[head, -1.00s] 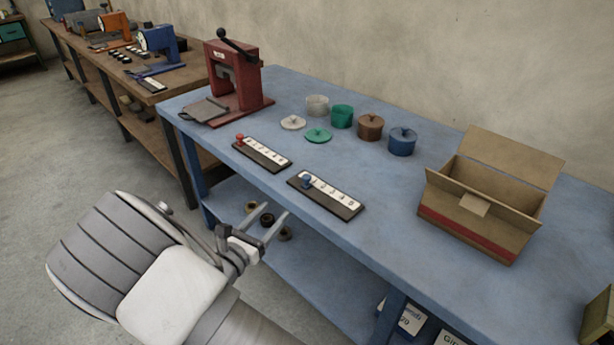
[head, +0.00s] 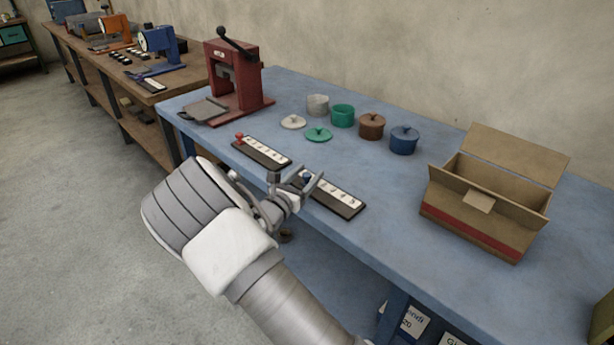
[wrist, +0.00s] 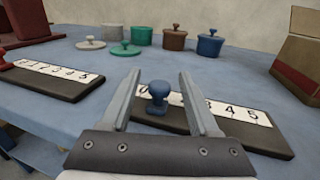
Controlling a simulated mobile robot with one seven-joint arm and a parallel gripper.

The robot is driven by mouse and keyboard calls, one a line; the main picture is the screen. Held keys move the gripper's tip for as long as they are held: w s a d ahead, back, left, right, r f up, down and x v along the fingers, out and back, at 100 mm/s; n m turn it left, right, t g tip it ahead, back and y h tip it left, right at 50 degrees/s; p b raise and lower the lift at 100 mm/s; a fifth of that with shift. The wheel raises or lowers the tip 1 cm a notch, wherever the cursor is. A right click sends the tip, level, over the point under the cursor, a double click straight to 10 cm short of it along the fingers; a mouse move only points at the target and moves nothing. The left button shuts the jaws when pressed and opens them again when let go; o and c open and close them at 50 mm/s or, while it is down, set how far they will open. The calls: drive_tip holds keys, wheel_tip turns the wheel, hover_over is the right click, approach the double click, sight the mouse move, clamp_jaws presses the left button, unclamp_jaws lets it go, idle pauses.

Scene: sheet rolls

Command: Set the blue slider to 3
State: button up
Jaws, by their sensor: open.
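The blue slider's knob (wrist: 158,97) stands on a dark board with a white number strip (wrist: 240,112). In the wrist view it is near the low end, just right of the 0; 3, 4 and 5 show to its right. The right finger and knob hide some numbers. My gripper (head: 313,175) is open at the table's front edge. In the wrist view its fingers flank the knob left and right; contact is not clear. In the head view the gripper partly covers the blue slider board (head: 345,205).
A red-knobbed slider board (head: 262,153) lies to the left. A red press (head: 235,80) stands behind it. Several pots, including a blue one (head: 404,141), and loose lids sit farther back. An open cardboard box (head: 480,215) is at the right. Table (head: 390,220) between is clear.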

clamp_jaws()
idle(0.3)
idle(1.2)
